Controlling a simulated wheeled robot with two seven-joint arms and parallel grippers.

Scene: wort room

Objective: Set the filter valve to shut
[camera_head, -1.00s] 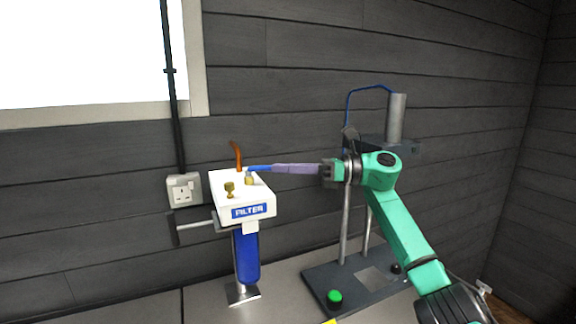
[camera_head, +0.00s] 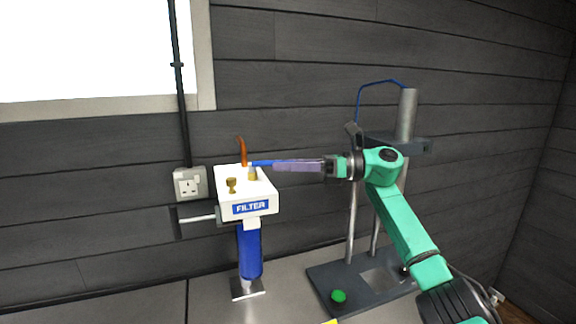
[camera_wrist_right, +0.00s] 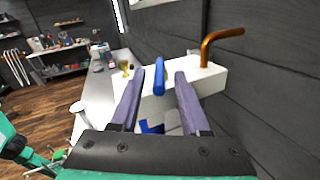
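The filter is a white box (camera_head: 230,205) with a blue FILTER label, above a blue cylinder (camera_head: 250,252). Its blue valve lever (camera_head: 262,163) points right from a brass fitting (camera_head: 252,174) on top, towards my right gripper (camera_head: 277,164). In the right wrist view, the blue lever (camera_wrist_right: 159,80) lies between the two lavender fingers of my right gripper (camera_wrist_right: 160,74). A gap shows on each side of it, so the fingers are open around the lever. In the head view, the fingers hide the lever's outer end. I do not see my left gripper.
A brass knob (camera_head: 231,186) and a copper pipe (camera_head: 242,152) also stand on the box. A dark stand (camera_head: 325,283) with a green button (camera_head: 338,296) is to the right. The plank wall and a socket (camera_head: 189,184) are close behind.

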